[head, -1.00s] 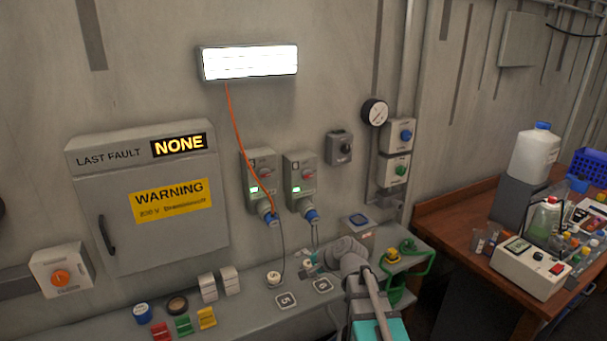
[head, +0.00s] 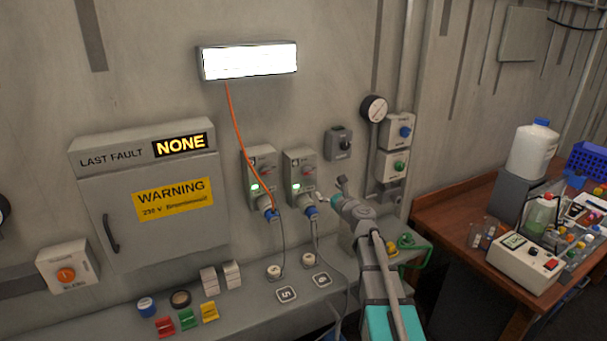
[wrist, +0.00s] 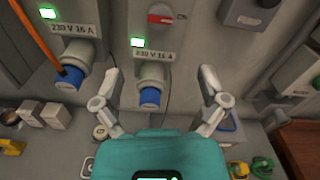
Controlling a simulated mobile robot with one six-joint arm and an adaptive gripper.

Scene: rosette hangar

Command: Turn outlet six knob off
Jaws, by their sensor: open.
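The right outlet box (head: 299,182), above the bench plate marked 6, has a red knob (head: 309,172) and a lit green indicator. In the wrist view the red knob (wrist: 163,19) is at the top, its grip looking roughly crosswise. A blue plug (wrist: 149,96) sits in the socket below it. My gripper (head: 332,191) is open and empty, just right of the outlet's lower part in the head view. In the wrist view its fingers (wrist: 160,74) are spread either side of the plug and below the knob; contact cannot be told.
The bench below holds coloured blocks and round pieces.

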